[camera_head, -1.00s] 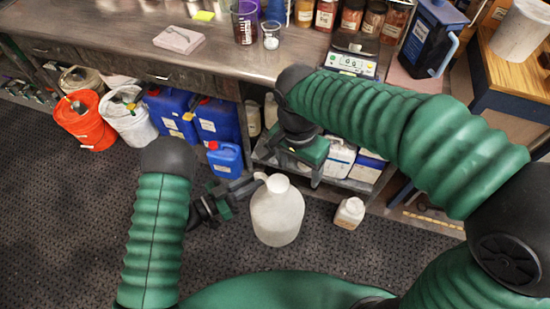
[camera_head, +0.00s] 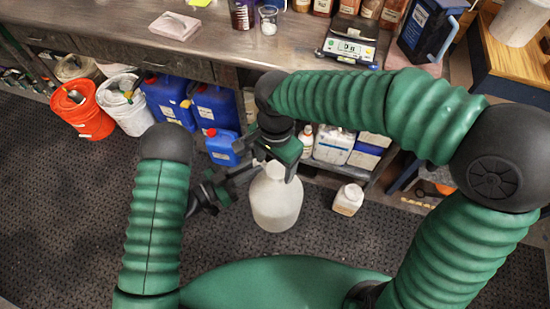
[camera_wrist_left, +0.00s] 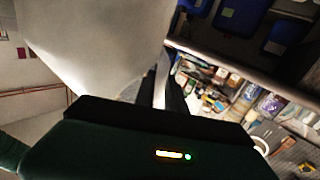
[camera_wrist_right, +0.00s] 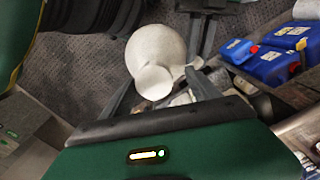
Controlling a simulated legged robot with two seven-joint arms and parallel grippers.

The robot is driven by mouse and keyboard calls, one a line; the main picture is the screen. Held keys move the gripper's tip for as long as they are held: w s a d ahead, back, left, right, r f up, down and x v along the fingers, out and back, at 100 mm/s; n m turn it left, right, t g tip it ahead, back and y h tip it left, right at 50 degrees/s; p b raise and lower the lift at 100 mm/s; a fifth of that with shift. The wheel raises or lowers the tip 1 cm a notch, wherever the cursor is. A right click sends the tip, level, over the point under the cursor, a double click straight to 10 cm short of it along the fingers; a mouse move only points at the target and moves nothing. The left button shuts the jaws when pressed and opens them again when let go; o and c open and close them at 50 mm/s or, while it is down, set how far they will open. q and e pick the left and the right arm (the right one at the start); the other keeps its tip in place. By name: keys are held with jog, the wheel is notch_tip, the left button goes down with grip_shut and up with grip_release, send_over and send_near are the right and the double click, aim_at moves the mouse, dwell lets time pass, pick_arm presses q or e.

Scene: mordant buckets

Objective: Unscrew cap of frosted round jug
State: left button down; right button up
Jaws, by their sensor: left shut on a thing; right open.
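The frosted round jug (camera_head: 275,203) is whitish and upright, held in front of the shelf bench. Its round white cap (camera_wrist_right: 154,82) faces the camera in the right wrist view; in the head view it is partly behind my right gripper. My left gripper (camera_head: 250,176) is shut on the jug's handle at the left of the neck; the jug's pale body fills the upper left of the left wrist view (camera_wrist_left: 100,45). My right gripper (camera_head: 277,165) is open just above the jug's top. Its fingers (camera_wrist_right: 160,88) stand on either side of the cap, and I cannot tell whether they touch it.
Blue jerrycans (camera_head: 215,110) and an orange bucket (camera_head: 84,116) stand at the left, below the bench (camera_head: 200,45). A small white bottle (camera_head: 348,199) stands right of the jug. White containers (camera_head: 333,146) sit on the low shelf behind. The floor at the left is clear.

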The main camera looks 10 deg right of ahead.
jog(key=shift+w+r, duration=0.1)
jog(key=shift+w, duration=0.05)
jog(key=c, duration=1.5)
jog(key=n, duration=0.5)
jog(key=shift+a+n, duration=0.15)
jog(key=shift+n, duration=0.25)
jog(key=n, duration=0.5)
jog(key=shift+n, duration=0.3)
jog(key=n, duration=1.2)
jog(key=shift+s+n, duration=0.2)
jog(key=shift+n, duration=0.1)
jog(key=n, duration=0.6)
grip_shut()
jog(key=n, duration=0.3)
jog(key=shift+s+d+n, duration=0.1)
jog(key=shift+d+n, duration=0.1)
jog(key=shift+n, duration=0.2)
jog(key=n, duration=0.5)
jog(key=shift+n, duration=0.4)
jog(key=n, duration=0.4)
jog(key=shift+r, duration=0.1)
